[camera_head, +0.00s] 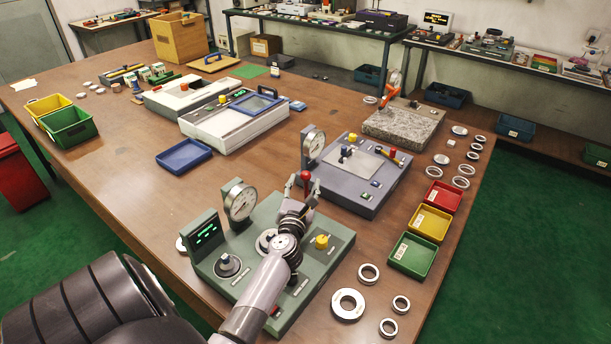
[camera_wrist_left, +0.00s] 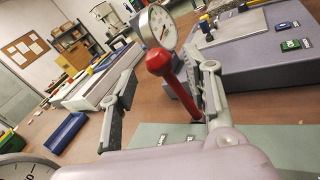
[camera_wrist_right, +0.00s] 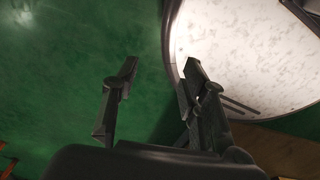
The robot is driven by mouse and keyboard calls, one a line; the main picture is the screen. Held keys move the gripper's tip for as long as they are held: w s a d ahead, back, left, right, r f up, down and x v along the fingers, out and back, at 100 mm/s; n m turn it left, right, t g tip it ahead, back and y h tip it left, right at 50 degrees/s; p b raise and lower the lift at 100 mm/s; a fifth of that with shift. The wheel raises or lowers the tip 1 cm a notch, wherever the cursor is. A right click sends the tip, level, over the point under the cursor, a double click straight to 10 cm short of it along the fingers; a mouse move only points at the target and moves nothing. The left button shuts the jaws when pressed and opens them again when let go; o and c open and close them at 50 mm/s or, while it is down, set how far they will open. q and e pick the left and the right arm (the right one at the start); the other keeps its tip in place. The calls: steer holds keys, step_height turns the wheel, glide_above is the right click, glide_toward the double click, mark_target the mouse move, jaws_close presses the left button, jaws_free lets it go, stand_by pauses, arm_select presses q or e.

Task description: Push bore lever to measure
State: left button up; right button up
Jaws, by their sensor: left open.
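The bore lever, a red ball knob on a red shaft (camera_wrist_left: 179,82), stands between the two open fingers of my left gripper (camera_wrist_left: 160,100) in the left wrist view. It leans slightly, and its knob also shows in the head view (camera_head: 305,175). The lever rises from the back of the green gauge station (camera_head: 335,238), which carries a round dial (camera_head: 240,201) and a green digital readout (camera_head: 206,233). My left gripper (camera_head: 303,184) is open around the lever; contact is not clear. My right gripper (camera_wrist_right: 155,95) is open and empty above the green floor, away from the table.
A grey gauge station (camera_head: 382,190) with its own dial stands just behind. Red, yellow and green trays (camera_head: 412,257) sit to the right. Loose rings (camera_head: 348,304) lie right of the green station. A blue tray (camera_head: 184,155) lies to the left, with bare table around it.

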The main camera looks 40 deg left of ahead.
mark_target(304, 180)
arm_select(q)
steer(key=x, duration=0.4)
steer(key=shift+w, duration=0.15)
jaws_close()
stand_by(0.5)
